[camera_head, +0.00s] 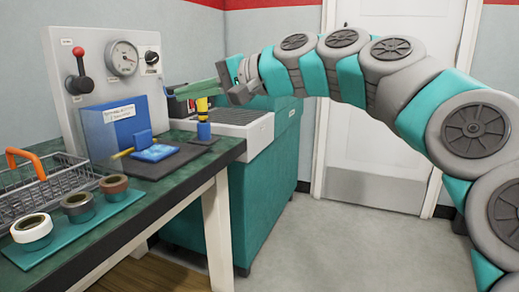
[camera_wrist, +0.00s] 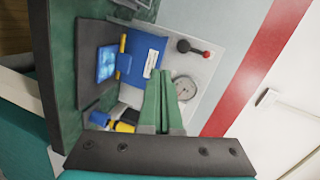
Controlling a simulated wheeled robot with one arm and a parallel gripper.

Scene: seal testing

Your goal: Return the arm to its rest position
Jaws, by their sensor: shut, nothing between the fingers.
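My gripper (camera_head: 184,90) is at the end of my raised teal and grey arm, which arches in from the right of the head view. Its green fingers point left, in front of the grey test panel (camera_head: 97,94). In the wrist view, my gripper (camera_wrist: 160,80) shows its two green fingers side by side, shut and empty.
The green bench (camera_head: 112,228) holds a blue labelled box (camera_head: 117,122), a wire basket (camera_head: 40,195) with an orange handle, and a teal tray (camera_head: 122,203) with tape rolls. A teal cabinet (camera_head: 262,185) stands behind. Grey floor before the white door (camera_head: 372,140) is clear.

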